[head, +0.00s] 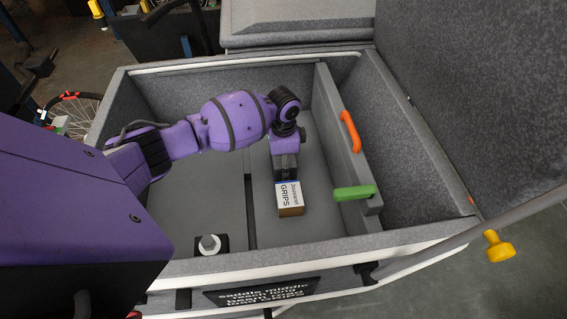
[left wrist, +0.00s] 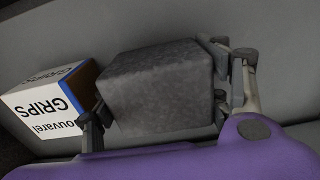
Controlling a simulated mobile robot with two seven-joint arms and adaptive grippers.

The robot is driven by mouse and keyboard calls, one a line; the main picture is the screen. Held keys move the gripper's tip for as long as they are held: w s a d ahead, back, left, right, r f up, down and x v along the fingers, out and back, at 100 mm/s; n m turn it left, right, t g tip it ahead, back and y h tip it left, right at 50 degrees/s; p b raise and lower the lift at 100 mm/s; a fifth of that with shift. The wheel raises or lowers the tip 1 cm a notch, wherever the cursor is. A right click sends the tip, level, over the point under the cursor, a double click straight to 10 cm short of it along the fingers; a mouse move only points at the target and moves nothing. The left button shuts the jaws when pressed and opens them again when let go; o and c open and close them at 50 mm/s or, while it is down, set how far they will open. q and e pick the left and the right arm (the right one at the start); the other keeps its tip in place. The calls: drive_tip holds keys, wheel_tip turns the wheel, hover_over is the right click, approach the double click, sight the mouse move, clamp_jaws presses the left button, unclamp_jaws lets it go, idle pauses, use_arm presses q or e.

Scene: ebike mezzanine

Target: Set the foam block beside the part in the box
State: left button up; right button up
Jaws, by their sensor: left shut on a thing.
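The foam block (left wrist: 158,88) is a dark grey cuboid between the fingers of my left gripper (left wrist: 165,95) in the left wrist view. My left gripper (head: 286,168) is shut on it, low inside the large grey felt-lined box (head: 125,185) in the head view. The foam block is mostly hidden there by the gripper. A small white carton marked GRIPS (head: 290,195) with a blue edge stands right beside the gripper; it also shows in the left wrist view (left wrist: 42,106), close to the block's left side. I cannot tell whether the block touches the floor.
A divider with an orange handle (head: 350,131) and a green handle (head: 354,192) runs along the right of the compartment. A pale round part on a black base (head: 209,244) is near the front wall. Free floor lies left of the gripper. The raised lid (head: 480,80) stands at right.

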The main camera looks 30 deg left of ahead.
use_arm(q)
drive_tip(key=shift+f, duration=0.1)
drive_tip(key=shift+f, duration=0.15)
drive_tip(key=o, duration=0.9)
drive_tip(key=shift+o, duration=1)
wheel_tip(320, 180, up, 12)
drive_tip(key=shift+f+p, duration=0.2)
drive_tip(key=shift+p, duration=0.45)
drive_tip(key=shift+r, duration=0.45)
use_arm(e)
drive_tip(key=shift+r, duration=0.55)
drive_tip(key=shift+s, duration=0.15)
